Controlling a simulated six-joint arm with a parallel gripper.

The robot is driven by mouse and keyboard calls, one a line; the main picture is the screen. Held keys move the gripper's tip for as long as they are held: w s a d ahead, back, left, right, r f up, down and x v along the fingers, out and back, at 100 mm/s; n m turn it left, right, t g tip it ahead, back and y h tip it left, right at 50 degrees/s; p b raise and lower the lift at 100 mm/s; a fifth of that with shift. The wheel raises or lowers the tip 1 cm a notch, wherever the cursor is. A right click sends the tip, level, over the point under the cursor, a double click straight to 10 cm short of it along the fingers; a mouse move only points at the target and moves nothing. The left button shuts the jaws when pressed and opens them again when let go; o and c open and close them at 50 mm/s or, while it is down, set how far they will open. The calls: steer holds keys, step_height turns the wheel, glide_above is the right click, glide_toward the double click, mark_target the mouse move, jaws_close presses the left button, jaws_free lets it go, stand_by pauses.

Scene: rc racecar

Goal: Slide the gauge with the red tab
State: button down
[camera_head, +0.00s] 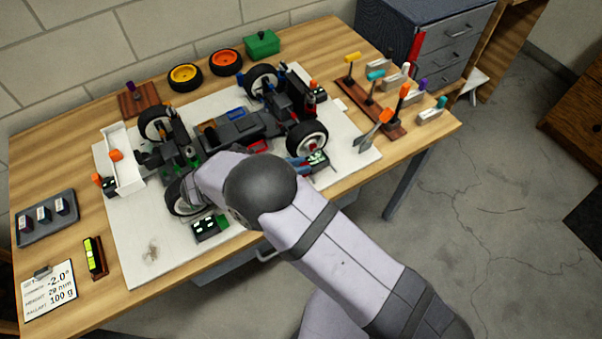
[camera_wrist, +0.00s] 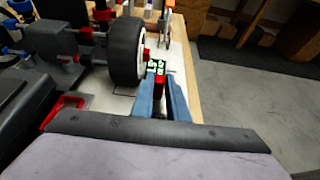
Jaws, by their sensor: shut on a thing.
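The gauge (camera_head: 318,158) is a small dark block with lit pale-green marks, on the white board beside the near right wheel of the car. In the wrist view its lit face (camera_wrist: 156,67) shows just beyond my fingertips, close to the tyre. Its red tab (camera_wrist: 160,82) is between my fingers. My gripper (camera_head: 301,163) has blue fingers, which also show in the wrist view (camera_wrist: 161,90); it is shut on the red tab. My arm hides part of the car's near side in the head view.
The car chassis (camera_head: 235,128) stands on the white board (camera_head: 130,255). Its near right wheel (camera_head: 307,138) is close to my fingers. Another gauge (camera_head: 207,229) with a green tab sits at the near left wheel. A wooden tool rack (camera_head: 360,102) is at the right.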

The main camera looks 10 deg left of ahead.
steer(key=shift+w+a, duration=0.25)
steer(key=shift+a, duration=0.05)
steer(key=c, duration=1.7)
jaws_free()
steer(key=shift+a, duration=0.1)
steer(key=shift+s, duration=0.1)
steer(key=shift+b+v, duration=0.8)
steer(key=shift+v, duration=2.75)
steer(key=shift+r, duration=0.15)
